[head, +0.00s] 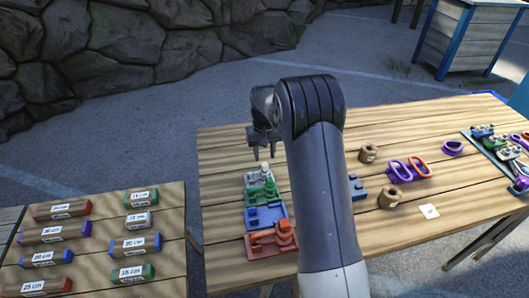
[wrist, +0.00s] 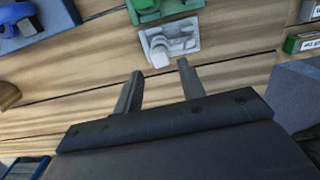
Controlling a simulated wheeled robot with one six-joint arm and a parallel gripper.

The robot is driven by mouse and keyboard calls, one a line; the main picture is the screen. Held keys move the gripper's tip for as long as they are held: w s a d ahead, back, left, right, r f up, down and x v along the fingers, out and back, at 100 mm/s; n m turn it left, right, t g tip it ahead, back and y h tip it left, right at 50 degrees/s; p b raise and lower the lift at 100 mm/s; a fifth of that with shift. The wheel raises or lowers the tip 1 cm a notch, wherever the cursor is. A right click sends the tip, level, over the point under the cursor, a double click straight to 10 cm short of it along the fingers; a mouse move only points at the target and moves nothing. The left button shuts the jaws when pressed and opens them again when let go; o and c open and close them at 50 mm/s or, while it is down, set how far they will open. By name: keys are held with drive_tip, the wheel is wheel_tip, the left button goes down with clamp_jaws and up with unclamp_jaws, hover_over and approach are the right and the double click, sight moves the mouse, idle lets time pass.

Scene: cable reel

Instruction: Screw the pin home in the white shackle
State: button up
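The white shackle (wrist: 178,42) sits on a pale block on the table, just beyond my fingertips in the wrist view. A rounded white end (wrist: 160,58), perhaps the pin's head, points toward my gripper; how far the pin is in, I cannot tell. In the head view the white shackle (head: 263,170) is at the far end of a row of coloured blocks. My gripper (wrist: 160,68) is open and empty, its two fingers apart with the rounded end between and slightly beyond the tips. In the head view my gripper (head: 266,147) hangs above the white block.
Green (head: 262,193), blue (head: 265,216) and red (head: 270,242) blocks stand nearer in the same row. Wooden spools (head: 367,154) and purple and red rings (head: 420,166) lie to the right. Labelled bars (head: 60,209) lie on the left table. Bare boards lie left of the row.

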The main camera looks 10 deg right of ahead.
sight(265, 164)
drive_tip(key=shift+n, duration=0.5)
drive_tip(key=shift+f+b, duration=1.55)
drive_tip(key=shift+f, duration=0.85)
clamp_jaws()
